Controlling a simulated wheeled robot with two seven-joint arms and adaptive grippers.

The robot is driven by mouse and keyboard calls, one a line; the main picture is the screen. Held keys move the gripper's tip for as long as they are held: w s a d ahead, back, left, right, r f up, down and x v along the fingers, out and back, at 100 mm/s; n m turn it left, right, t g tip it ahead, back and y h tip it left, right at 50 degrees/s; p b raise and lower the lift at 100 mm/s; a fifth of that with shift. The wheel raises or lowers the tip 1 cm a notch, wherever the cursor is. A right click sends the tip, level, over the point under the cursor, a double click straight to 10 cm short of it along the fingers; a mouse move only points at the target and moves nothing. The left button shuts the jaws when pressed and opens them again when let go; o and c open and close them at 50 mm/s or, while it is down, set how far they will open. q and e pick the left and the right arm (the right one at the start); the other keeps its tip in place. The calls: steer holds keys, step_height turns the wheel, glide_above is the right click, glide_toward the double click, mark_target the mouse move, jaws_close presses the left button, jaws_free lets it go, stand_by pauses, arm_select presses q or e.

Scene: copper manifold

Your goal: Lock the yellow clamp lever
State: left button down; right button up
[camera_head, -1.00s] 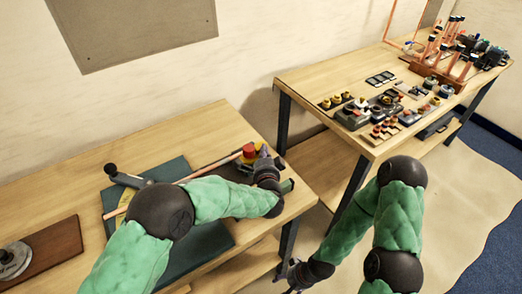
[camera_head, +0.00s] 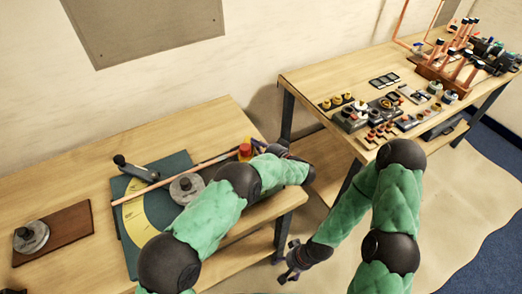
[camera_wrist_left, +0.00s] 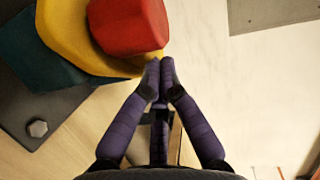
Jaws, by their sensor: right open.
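The clamp (camera_head: 245,151), with its yellow part and red top, stands near the right end of the near bench. In the left wrist view its yellow part (camera_wrist_left: 75,40) spreads out below the red top (camera_wrist_left: 128,25). My left gripper (camera_head: 275,149) is just right of the clamp, partly hidden by its own arm. In the left wrist view my left gripper (camera_wrist_left: 160,75) has its fingertips together beside the yellow and red parts, with nothing visible between them. Whether they touch the clamp cannot be told. My right gripper (camera_head: 290,264) is open and empty, low beside the benches.
A copper tube (camera_head: 170,180) runs from the clamp leftward over a teal plate (camera_head: 172,160) with a yellow scale (camera_head: 138,215) and grey disc (camera_head: 187,187). A brown board (camera_head: 70,225) lies left. The far bench (camera_head: 335,78) holds many fittings.

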arm_select(q)
steer(key=shift+w+a+r+p, duration=0.1)
steer(key=shift+w+a+p, duration=0.25)
steer(key=shift+a+p, duration=0.3)
steer(key=shift+w+a+p, duration=0.3)
steer(key=shift+a+p, duration=0.1)
steer(key=shift+p, duration=0.35)
steer(key=shift+w+a, duration=0.1)
steer(key=shift+a, duration=0.05)
stand_by(1.3)
